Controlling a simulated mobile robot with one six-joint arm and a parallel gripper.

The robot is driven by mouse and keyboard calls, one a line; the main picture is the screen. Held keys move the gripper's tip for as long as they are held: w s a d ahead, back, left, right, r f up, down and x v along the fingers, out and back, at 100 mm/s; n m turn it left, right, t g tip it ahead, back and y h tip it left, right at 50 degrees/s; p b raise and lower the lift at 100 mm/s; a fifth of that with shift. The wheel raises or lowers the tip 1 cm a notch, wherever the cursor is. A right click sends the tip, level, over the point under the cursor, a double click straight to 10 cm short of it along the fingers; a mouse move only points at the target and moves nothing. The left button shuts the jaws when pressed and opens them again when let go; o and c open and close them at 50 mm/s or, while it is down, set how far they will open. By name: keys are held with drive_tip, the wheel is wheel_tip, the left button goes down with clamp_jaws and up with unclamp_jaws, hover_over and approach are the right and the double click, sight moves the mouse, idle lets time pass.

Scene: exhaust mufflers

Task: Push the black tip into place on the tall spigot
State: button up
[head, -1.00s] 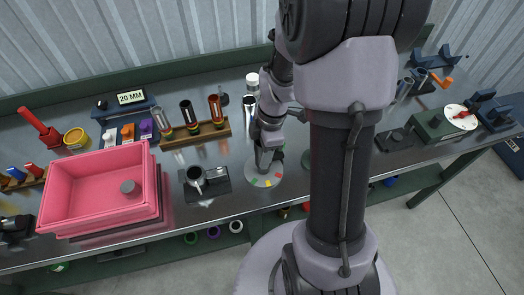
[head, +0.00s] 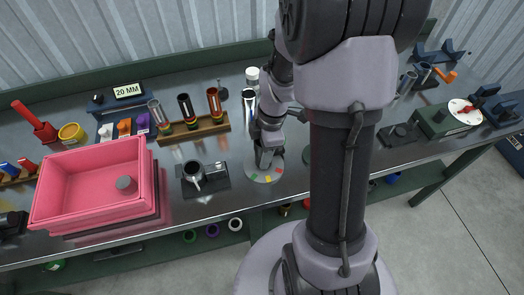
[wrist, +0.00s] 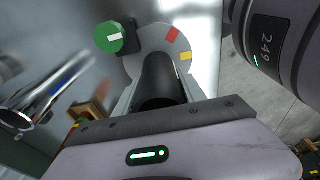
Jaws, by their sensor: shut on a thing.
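The black tip (wrist: 160,78) is a dark tube between the fingers of my gripper (wrist: 165,95) in the wrist view. Its near end is open towards the camera. In the head view my gripper (head: 266,160) is low over a pale round plate (head: 262,178) with coloured marks near the bench's front edge. The plate also shows beyond the tip in the wrist view (wrist: 183,42). I cannot make out the tall spigot; the tip and gripper cover the plate's middle. Whether the tip touches or sits on anything there is hidden.
A green knob (wrist: 117,37) is beside the plate. A blurred chrome pipe (wrist: 45,95) lies to the left in the wrist view. Left on the bench are a dark fixture (head: 207,182), a wooden tube rack (head: 195,130) and a pink bin (head: 95,215).

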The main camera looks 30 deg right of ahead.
drive_tip(key=o, duration=1.3)
drive_tip(key=shift+o, duration=0.2)
drive_tip(key=shift+r, duration=0.1)
wheel_tip(320, 180, up, 17)
drive_tip(key=d+p, duration=0.3)
drive_tip(key=p, duration=0.4)
drive_tip(key=s+a+r+m+t+b, duration=0.2)
drive_tip(key=s+a+m+b, duration=0.2)
drive_tip(key=a+m, duration=0.4)
drive_tip(key=s+a+r+m+t+b, duration=0.2)
drive_tip(key=s+a+m+t+b, duration=0.1)
drive_tip(key=s+a+m, duration=0.4)
drive_tip(key=a+m, duration=0.2)
drive_tip(key=m, duration=0.2)
drive_tip(key=shift+s+b, duration=0.25)
drive_tip(key=shift+b, duration=0.15)
